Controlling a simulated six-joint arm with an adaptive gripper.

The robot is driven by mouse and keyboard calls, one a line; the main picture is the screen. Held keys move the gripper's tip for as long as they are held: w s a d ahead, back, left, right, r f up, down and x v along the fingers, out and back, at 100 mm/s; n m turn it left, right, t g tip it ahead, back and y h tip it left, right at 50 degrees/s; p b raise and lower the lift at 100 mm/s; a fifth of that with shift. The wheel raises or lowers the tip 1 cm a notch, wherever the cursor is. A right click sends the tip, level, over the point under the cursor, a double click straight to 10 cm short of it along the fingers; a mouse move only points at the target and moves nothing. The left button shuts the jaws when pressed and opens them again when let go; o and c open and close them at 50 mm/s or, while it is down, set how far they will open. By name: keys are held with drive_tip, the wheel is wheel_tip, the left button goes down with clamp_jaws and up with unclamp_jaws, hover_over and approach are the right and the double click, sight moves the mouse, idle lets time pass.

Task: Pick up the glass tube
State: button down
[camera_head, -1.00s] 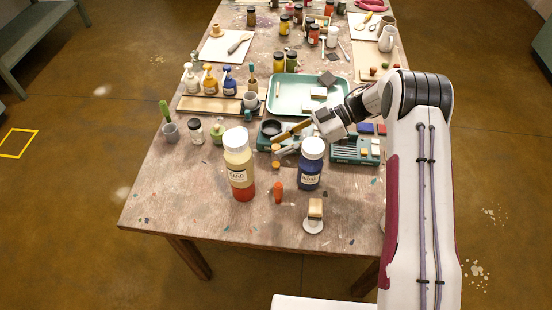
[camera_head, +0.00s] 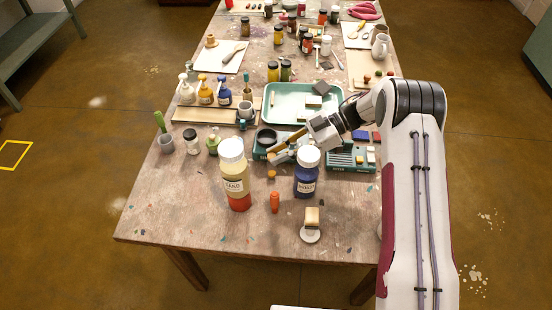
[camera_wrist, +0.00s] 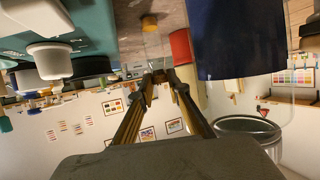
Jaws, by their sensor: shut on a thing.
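My gripper (camera_head: 270,153) reaches in from the right over the table, behind and between the sand-labelled bottle and the blue bottle. In the wrist view its two long, thin fingers (camera_wrist: 160,76) come together almost to a point. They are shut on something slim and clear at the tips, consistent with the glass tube. Its outline hardly shows, so its length and tilt cannot be told. I cannot tell whether it touches the table or other things. In the head view the tube is not distinct near the fingertips.
The sand-labelled bottle (camera_head: 235,178) and the blue bottle (camera_head: 306,180) stand in front of my gripper. An orange stub (camera_head: 275,203) and a stamp-like block (camera_head: 312,218) are nearer the front edge. A teal tray (camera_head: 280,112) lies behind. Bare table shows at front left.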

wheel_tip(320, 180, up, 10)
idle(0.7)
drive_tip(key=shift+d, duration=0.15)
idle(0.4)
